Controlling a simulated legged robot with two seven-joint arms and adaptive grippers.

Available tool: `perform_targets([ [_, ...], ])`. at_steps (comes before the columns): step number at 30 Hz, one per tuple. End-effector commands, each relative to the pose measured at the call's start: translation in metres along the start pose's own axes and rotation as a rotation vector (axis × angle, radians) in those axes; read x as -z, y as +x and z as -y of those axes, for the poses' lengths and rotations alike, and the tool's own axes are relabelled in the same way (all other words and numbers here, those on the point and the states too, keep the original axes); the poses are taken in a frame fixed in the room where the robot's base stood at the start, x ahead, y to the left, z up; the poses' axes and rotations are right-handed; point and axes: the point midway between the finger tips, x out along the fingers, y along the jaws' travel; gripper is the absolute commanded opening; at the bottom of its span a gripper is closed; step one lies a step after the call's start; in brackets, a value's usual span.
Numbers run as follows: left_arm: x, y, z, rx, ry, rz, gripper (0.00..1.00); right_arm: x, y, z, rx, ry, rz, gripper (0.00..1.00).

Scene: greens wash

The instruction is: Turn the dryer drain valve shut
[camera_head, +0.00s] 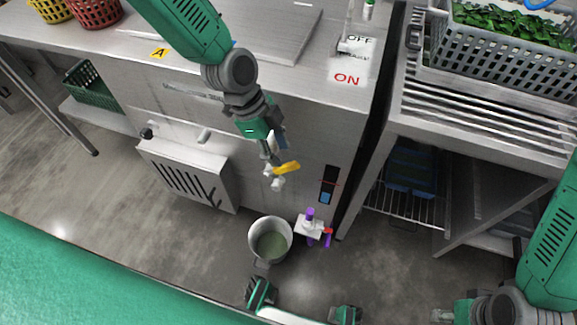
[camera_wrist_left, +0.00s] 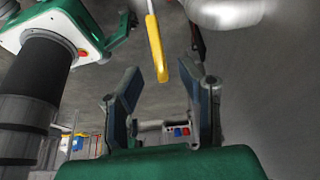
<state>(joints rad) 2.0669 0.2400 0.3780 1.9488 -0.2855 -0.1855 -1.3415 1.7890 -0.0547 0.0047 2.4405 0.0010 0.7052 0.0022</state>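The drain valve's yellow lever (camera_head: 287,168) sits by a pale pipe fitting (camera_head: 277,183) low on the dryer's steel front. My left gripper (camera_head: 275,152) is just above and behind it in the head view. In the left wrist view the gripper's two fingers (camera_wrist_left: 165,108) are spread apart with nothing between them. The yellow lever (camera_wrist_left: 157,48) stands beyond the fingertips, roughly in line with the gap, and contact is not visible. My right gripper (camera_head: 442,313) is only partly seen at the bottom edge of the head view, and its fingers cannot be made out.
A metal bucket (camera_head: 256,226) with greenish contents stands on the floor below the valve. Beside it is a white fitting (camera_head: 309,228) with purple and red parts. A slotted panel (camera_head: 185,178) juts out left of the valve. A slatted rack (camera_head: 480,113) is at right.

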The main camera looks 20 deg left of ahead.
Motion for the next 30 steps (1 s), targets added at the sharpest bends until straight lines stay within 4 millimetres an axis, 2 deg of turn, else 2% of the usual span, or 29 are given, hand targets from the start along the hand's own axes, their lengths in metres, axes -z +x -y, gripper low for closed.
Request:
perform_targets([
  [1, -0.001, 0.013, -0.001, -0.003, 0.001, 0.001, 0.33, 0.000, 0.004, 0.000, 0.000, 0.000, 0.000, 0.40],
  [3, -0.001, 0.026, -0.001, -0.003, 0.001, 0.001, 0.33, 0.000, 0.006, 0.000, 0.000, 0.000, 0.000, 0.40],
  [9, 0.000, 0.051, -0.001, -0.001, 0.000, 0.001, 0.33, -0.001, 0.010, 0.000, 0.000, 0.000, 0.000, 0.40],
  [21, 0.000, 0.059, 0.000, 0.001, -0.001, 0.000, 0.33, -0.001, 0.011, 0.000, 0.000, 0.000, 0.000, 0.40],
  [22, 0.000, 0.059, 0.000, 0.001, -0.001, 0.000, 0.29, -0.001, 0.011, 0.000, 0.000, 0.000, 0.000, 0.40],
  [24, 0.000, 0.058, 0.000, 0.001, -0.001, 0.000, 0.05, -0.001, 0.011, 0.000, 0.000, 0.000, 0.000, 0.40],
  [25, 0.000, 0.058, 0.000, 0.001, -0.001, 0.000, 0.00, -0.001, 0.011, 0.000, 0.000, 0.000, 0.000, 0.40],
  [30, 0.000, 0.058, 0.000, 0.001, -0.001, 0.000, 0.00, -0.001, 0.011, 0.000, 0.000, 0.000, 0.000, 0.40],
])
